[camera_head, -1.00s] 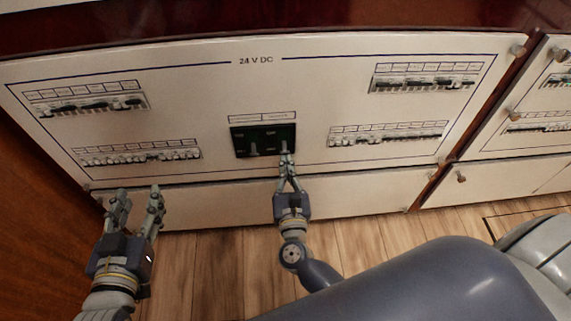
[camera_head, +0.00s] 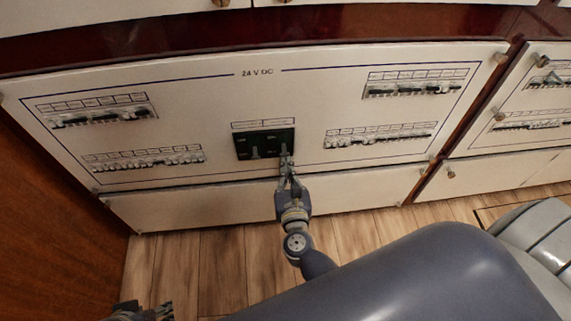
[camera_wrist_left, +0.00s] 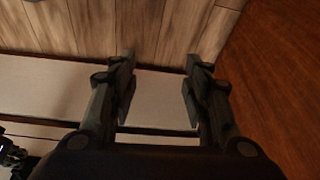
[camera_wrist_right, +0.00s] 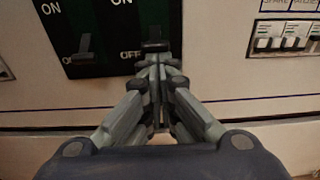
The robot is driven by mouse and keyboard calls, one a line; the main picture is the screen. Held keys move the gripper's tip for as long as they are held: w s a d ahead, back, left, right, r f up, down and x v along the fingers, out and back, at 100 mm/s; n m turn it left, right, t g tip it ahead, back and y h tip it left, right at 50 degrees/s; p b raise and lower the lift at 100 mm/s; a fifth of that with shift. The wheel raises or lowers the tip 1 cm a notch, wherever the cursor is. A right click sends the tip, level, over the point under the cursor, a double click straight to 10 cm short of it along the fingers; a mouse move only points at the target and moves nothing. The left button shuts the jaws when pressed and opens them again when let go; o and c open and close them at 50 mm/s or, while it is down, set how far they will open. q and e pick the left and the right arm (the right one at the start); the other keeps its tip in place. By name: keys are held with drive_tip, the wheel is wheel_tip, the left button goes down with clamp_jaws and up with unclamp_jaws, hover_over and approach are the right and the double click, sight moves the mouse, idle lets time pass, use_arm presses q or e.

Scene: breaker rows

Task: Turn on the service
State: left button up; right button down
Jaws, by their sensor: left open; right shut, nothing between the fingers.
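The dark green main switch block (camera_head: 264,143) sits at the middle of the white 24 V DC panel (camera_head: 220,100). It has two levers side by side under two label strips. The left lever (camera_wrist_right: 84,47) shows in the right wrist view, between ON and OFF markings. My right gripper (camera_head: 285,160) is shut and empty, its fingertips (camera_wrist_right: 155,55) at the right lever (camera_wrist_right: 156,44), whose lower part they hide. I cannot tell if they touch it. My left gripper (camera_head: 145,311) is at the bottom edge of the head view; its open fingers (camera_wrist_left: 158,62) show in the left wrist view.
Breaker rows lie left (camera_head: 100,115) and right (camera_head: 415,88) of the switch block, with lower rows (camera_head: 150,158) beneath them. A wooden wall (camera_head: 50,220) stands at the left. The wooden floor (camera_head: 200,265) before the panel is clear.

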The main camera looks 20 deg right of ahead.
use_arm(q)
drive_tip(key=s+p+x, duration=0.1)
drive_tip(key=p+x, duration=0.3)
drive_tip(key=x, duration=0.6)
drive_tip(key=shift+s+f+g, duration=0.35)
drive_tip(key=shift+f+g, duration=0.05)
drive_tip(key=shift+f, duration=0.05)
use_arm(e)
drive_tip(key=r+v, duration=0.3)
drive_tip(key=v, duration=1)
drive_tip(key=shift+g, duration=0.4)
